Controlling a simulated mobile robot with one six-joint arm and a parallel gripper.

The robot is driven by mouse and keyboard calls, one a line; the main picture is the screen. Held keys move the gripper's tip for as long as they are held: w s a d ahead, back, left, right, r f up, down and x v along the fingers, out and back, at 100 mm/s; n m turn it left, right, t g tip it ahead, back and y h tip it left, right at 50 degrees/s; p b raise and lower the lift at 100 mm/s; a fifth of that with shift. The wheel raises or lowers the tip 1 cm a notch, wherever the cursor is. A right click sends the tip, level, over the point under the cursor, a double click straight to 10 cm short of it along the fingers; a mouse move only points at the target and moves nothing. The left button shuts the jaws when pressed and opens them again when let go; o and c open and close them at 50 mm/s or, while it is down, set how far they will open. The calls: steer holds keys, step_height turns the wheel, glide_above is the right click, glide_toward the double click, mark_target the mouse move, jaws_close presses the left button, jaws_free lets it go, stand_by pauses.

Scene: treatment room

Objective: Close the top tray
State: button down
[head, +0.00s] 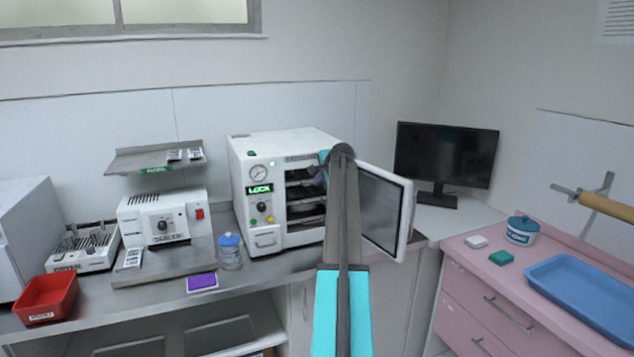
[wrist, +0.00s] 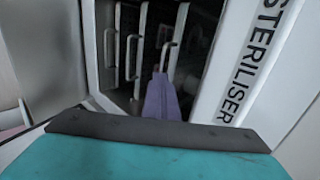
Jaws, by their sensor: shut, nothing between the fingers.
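The white steriliser (head: 285,147) stands on the counter with its door (head: 385,210) swung open to the right. Dark trays sit stacked inside it; the top tray (head: 297,177) is at the upper part of the opening. The wrist view is turned sideways, with the top tray's handle (wrist: 172,46) closest to the STERILISER lettering. My gripper (wrist: 160,76) is shut and empty, its tips at or just short of that handle; I cannot tell whether they touch. In the head view my arm hides most of the gripper and part of the opening.
A blue-lidded jar (head: 230,252) stands on the counter left of the steriliser. A monitor (head: 445,155) is behind the open door. Two lower tray handles (wrist: 132,57) show beside the top one. The open door bounds the space on the right.

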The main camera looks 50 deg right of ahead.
steer(key=shift+w+a, duration=0.2)
steer(key=shift+a, duration=0.05)
steer(key=s+f+b+v, duration=0.1)
steer(key=v, duration=1.2)
steer(key=shift+s+b, duration=0.35)
steer(key=shift+s, duration=0.15)
steer(key=shift+a, duration=0.1)
